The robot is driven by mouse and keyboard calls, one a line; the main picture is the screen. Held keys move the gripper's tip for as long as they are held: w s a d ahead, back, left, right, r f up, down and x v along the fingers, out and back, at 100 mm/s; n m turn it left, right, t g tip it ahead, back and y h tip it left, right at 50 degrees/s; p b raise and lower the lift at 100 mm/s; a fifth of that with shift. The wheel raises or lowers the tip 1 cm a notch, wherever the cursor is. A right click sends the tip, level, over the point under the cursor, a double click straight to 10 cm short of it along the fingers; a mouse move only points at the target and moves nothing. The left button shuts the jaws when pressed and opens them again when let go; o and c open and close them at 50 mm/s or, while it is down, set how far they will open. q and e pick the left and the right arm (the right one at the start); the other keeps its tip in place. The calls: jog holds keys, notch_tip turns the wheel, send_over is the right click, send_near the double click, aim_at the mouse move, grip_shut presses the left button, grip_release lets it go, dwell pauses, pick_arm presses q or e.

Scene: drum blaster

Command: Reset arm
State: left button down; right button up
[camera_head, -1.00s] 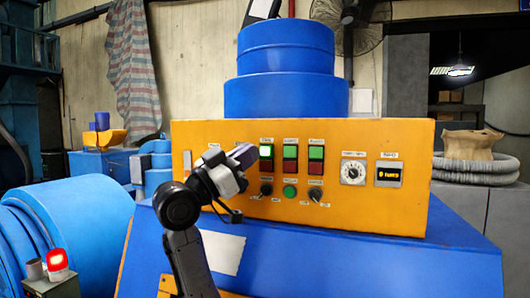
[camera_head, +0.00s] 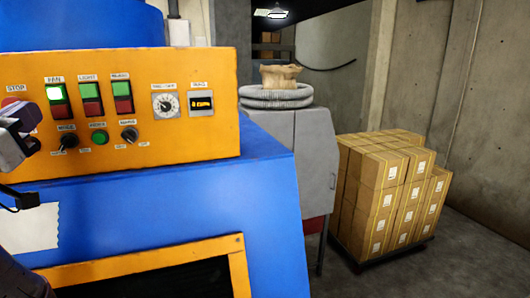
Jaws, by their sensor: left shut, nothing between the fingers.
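My left gripper (camera_head: 24,130) shows at the left edge, in front of the orange control panel (camera_head: 205,140). It is shut and empty, near the red stop button (camera_head: 10,101), which it partly covers. Much of the arm is cut off by the frame. The panel has a fan switch (camera_head: 57,99) with its green half lit, a light switch (camera_head: 91,99) and a blast switch (camera_head: 122,97). Below them are a black mode knob (camera_head: 68,141), a green button (camera_head: 99,137) and another black knob (camera_head: 129,134). A dial (camera_head: 165,105) and a small display (camera_head: 201,103) sit to the right. My right gripper is not in view.
The blue machine body (camera_head: 265,200) fills the lower left. Behind it stands a grey cabinet (camera_head: 310,150) with a coiled hose (camera_head: 275,100) and a paper bag (camera_head: 280,76) on top. Stacked cardboard boxes (camera_head: 385,190) stand on a dark pallet. The floor at the lower right is clear.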

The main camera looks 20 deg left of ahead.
pick_arm(q)
jog(key=w+d+f+g+p, duration=0.1)
jog(key=w+d+f+g, duration=0.1)
jog(key=w+d+f, duration=0.45)
jog(key=d+f+m+g+h+p, duration=0.15)
jog(key=d+f, duration=0.25)
jog(key=f, duration=0.5)
jog(key=d+f+m+g+h+p, duration=0.1)
jog(key=d+f+g+h+p, duration=0.2)
jog(key=f, duration=0.7)
jog(key=d+f+m+g, duration=0.2)
jog(key=d+f, duration=0.4)
jog(key=f, duration=0.3)
jog(key=s+d+f+g+h+p, duration=0.1)
jog(key=s+d+f+g, duration=0.15)
jog(key=s+f, duration=0.45)
jog(key=s+d+f+g+h+p, duration=0.15)
jog(key=s+d+f, duration=0.3)
jog(key=f, duration=0.45)
jog(key=s+f+g+p, duration=0.2)
jog(key=s+f+g, duration=0.3)
jog(key=s, duration=0.9)
notch_tip(320, 180, down, 2)
jog(key=shift+d+f, duration=0.2)
jog(key=shift+d, duration=0.05)
